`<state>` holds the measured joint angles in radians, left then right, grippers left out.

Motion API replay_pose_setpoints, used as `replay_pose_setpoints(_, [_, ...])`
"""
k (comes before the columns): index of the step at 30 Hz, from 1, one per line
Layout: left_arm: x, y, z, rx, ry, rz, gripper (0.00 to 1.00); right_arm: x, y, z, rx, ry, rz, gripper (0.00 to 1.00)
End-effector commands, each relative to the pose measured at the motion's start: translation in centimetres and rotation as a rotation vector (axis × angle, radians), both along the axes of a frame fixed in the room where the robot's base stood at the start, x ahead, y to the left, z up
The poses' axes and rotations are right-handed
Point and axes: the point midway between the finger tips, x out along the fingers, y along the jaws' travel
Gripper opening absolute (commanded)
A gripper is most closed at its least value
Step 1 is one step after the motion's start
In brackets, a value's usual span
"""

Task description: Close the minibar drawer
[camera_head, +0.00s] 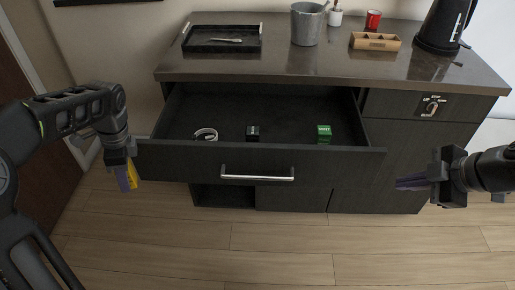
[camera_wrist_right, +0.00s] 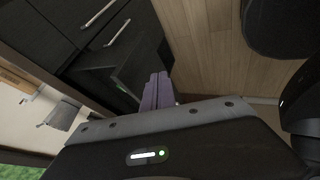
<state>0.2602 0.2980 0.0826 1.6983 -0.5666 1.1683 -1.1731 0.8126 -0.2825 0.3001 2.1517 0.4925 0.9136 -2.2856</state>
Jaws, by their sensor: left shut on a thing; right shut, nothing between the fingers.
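The minibar drawer (camera_head: 330,167) is pulled out from the dark cabinet, with a silver bar handle (camera_head: 257,174) on its front. Inside lie a pale ring-shaped thing (camera_head: 205,134), a small dark box (camera_head: 253,132) and a green box (camera_head: 324,133). My left gripper (camera_head: 127,177) is beside the drawer front's left end, shut on a small yellow thing (camera_head: 133,173) that is mostly hidden. My right gripper (camera_head: 400,183) is shut and empty, right of the drawer front and apart from it. Its purple fingers (camera_wrist_right: 157,91) also show in the right wrist view.
The countertop (camera_head: 290,72) holds a black tray (camera_head: 222,47), a grey bucket (camera_head: 306,25), a wooden divided box (camera_head: 375,41), a red cup (camera_head: 373,19) and a black kettle (camera_head: 440,25). A locked-looking panel (camera_head: 432,106) is at right. The wooden floor (camera_head: 280,238) in front is clear.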

Motion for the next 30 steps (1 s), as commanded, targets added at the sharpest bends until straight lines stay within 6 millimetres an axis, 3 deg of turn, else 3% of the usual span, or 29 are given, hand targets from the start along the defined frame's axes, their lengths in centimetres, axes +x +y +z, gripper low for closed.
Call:
replay_pose_setpoints(17, [0.0, 0.0, -0.1, 0.0, 0.0, -0.002, 0.0, 0.4, 0.4, -0.9, -0.001, 0.0, 0.007, 0.0])
replay_pose_setpoints(30, [0.0, 0.0, -0.2, 0.0, 0.0, -0.002, 0.0, 4.1, 3.4, -7.2, 0.002, 0.003, 0.007, 0.0])
